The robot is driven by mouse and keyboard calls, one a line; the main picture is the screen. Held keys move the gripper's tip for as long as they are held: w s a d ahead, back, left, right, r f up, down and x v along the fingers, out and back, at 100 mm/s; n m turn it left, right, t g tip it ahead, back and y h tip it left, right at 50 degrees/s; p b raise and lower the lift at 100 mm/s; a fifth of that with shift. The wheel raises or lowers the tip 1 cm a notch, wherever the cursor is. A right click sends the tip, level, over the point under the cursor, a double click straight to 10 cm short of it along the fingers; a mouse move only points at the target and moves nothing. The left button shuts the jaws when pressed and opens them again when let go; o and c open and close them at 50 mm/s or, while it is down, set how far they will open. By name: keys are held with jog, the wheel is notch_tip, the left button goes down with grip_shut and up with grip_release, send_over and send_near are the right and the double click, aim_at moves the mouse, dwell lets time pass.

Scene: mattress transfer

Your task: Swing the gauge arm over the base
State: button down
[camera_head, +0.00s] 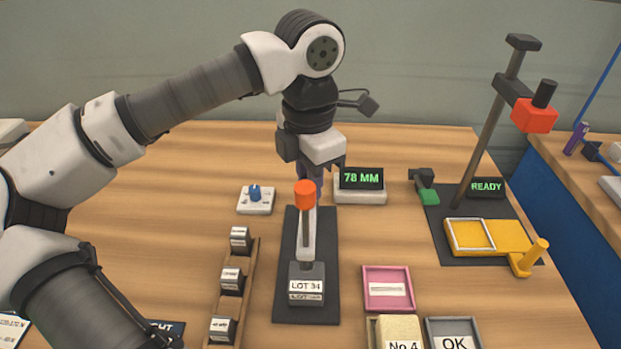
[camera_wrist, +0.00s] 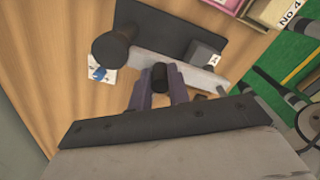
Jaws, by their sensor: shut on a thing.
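The gauge's dark base plate (camera_head: 327,260) lies on the table and also shows in the wrist view (camera_wrist: 180,22). A pale bar, the gauge arm (camera_head: 312,232), appears over the plate lengthwise; the wrist view shows it (camera_wrist: 200,80) beside the fingers. An orange-topped dark post (camera_head: 305,194) stands before it. A grey block marked LOT 34 (camera_head: 306,283) sits at the plate's near end. My gripper (camera_head: 318,180) is at the plate's far end, partly hidden by the orange top. Its fingers (camera_wrist: 159,88) close around a short dark peg (camera_wrist: 159,75) by the bar.
A display reading 78 MM (camera_head: 361,180) stands close right of my gripper. A blue-knobbed box (camera_head: 255,202) is left. A wooden rack (camera_head: 246,278) with labelled blocks flanks the plate; a pink tray (camera_head: 388,305) lies right. A tall stand (camera_head: 487,140) rises farther right.

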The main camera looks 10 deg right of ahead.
dwell(0.3)
jog(key=c, duration=1.3)
grip_release()
jog(key=shift+r, duration=0.1)
notch_tip(320, 180, up, 14)
jog(key=shift+f, duration=0.15)
